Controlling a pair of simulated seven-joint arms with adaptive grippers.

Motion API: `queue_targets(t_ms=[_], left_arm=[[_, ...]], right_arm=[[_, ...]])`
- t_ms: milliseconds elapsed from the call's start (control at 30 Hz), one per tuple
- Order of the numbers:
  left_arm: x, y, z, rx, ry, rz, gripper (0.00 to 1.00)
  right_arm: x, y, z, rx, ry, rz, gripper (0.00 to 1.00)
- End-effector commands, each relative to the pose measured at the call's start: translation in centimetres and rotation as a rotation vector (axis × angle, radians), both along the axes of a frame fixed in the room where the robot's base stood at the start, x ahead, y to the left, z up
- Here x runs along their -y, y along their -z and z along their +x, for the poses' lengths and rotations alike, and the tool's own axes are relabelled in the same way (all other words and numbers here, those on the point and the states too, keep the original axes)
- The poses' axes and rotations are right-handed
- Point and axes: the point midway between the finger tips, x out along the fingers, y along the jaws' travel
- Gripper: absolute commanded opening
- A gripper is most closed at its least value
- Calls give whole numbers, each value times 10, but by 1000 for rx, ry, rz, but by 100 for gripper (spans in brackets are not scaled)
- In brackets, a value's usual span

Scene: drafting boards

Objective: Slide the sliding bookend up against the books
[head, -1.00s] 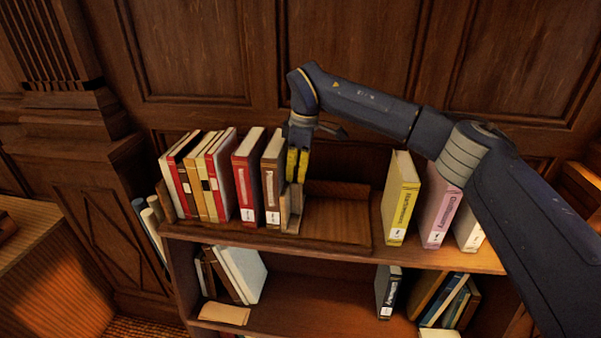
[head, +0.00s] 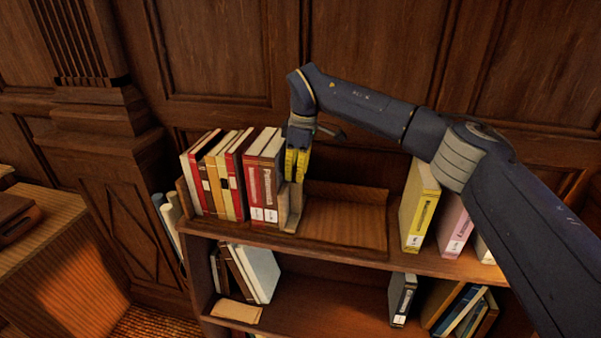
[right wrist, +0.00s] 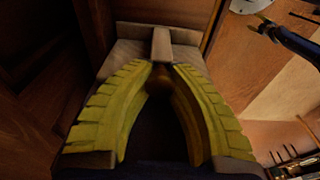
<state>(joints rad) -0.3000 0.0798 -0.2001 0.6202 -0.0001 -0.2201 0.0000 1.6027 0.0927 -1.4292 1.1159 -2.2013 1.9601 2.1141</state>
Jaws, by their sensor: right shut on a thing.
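The wooden sliding bookend (head: 293,214) stands upright in the tray-like rack on the top shelf. A row of red, cream and yellow books (head: 222,178) stands to its left, with a red-labelled pair (head: 262,185) nearest to it. I see no clear gap between the bookend and that last book. My right gripper (head: 297,165) reaches down from above, its yellow fingers shut on the bookend. In the right wrist view its fingers (right wrist: 158,85) close around the bookend's upright part (right wrist: 161,44). My left gripper is out of view.
The rack's floor (head: 345,222) is bare to the right of the bookend. A yellow book (head: 418,210) and a pink book (head: 455,222) stand beyond it, near my right arm. The lower shelf (head: 325,300) holds other books. Wood panelling rises behind.

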Motion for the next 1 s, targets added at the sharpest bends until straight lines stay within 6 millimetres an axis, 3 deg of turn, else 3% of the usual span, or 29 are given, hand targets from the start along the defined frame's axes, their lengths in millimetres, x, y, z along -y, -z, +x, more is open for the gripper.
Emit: queue_targets(t_ms=[367, 800, 833, 1000], left_arm=[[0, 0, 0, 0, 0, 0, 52], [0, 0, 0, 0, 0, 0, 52], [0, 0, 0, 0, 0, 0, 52], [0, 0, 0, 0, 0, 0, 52]], right_arm=[[-3, -4, 1, 8, -2, 4, 0], [-27, -4, 5, 8, -2, 5, 0], [-26, -4, 5, 8, -2, 5, 20], [-25, -2, 5, 5, -2, 3, 40]])
